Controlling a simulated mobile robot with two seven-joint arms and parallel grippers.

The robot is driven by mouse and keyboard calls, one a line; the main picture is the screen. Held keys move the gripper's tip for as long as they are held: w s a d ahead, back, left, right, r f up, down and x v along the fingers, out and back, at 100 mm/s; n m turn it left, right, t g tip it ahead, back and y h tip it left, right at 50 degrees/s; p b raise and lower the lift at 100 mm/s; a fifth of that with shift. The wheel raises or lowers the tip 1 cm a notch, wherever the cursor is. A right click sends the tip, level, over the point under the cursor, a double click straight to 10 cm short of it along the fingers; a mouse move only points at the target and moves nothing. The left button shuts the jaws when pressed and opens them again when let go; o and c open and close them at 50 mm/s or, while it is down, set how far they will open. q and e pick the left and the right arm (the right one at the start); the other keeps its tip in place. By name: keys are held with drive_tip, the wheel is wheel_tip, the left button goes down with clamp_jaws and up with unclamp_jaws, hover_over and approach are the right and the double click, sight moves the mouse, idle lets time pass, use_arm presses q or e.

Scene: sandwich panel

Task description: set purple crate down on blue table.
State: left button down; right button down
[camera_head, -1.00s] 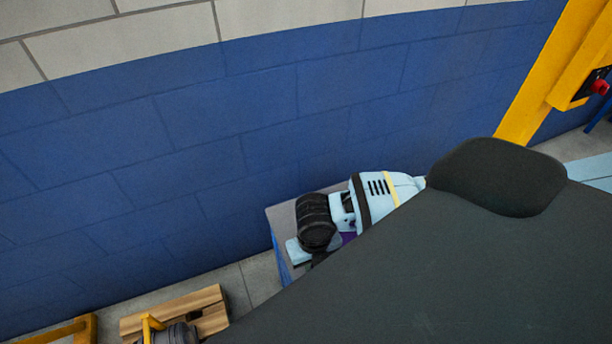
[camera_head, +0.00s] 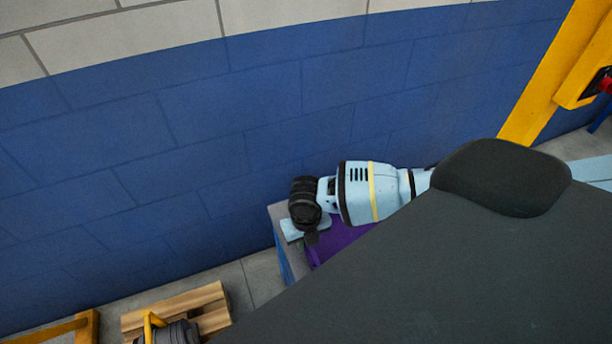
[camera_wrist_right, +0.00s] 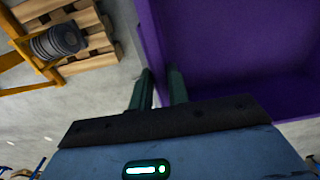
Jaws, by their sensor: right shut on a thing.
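The purple crate (camera_head: 336,241) shows partly in the head view, over the blue table (camera_head: 285,260); my dark body hides much of both. The table has a grey top and a blue side. I cannot tell whether the crate touches the top. My right gripper (camera_head: 311,237) is at the crate's far-left edge. In the right wrist view the crate (camera_wrist_right: 235,50) fills the upper right, and my right gripper's fingers (camera_wrist_right: 160,86) straddle its wall, shut on it. My left gripper is in neither view.
A blue and white block wall (camera_head: 230,120) stands close behind the table. A wooden pallet (camera_head: 205,305) with a dark round reel (camera_head: 180,334) lies on the floor to the left. A yellow post (camera_head: 550,75) stands at the right.

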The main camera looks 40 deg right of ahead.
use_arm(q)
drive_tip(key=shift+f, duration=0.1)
use_arm(e)
drive_tip(key=shift+f, duration=0.2)
drive_tip(key=c, duration=1.3)
unclamp_jaws()
drive_tip(key=shift+c, duration=0.2)
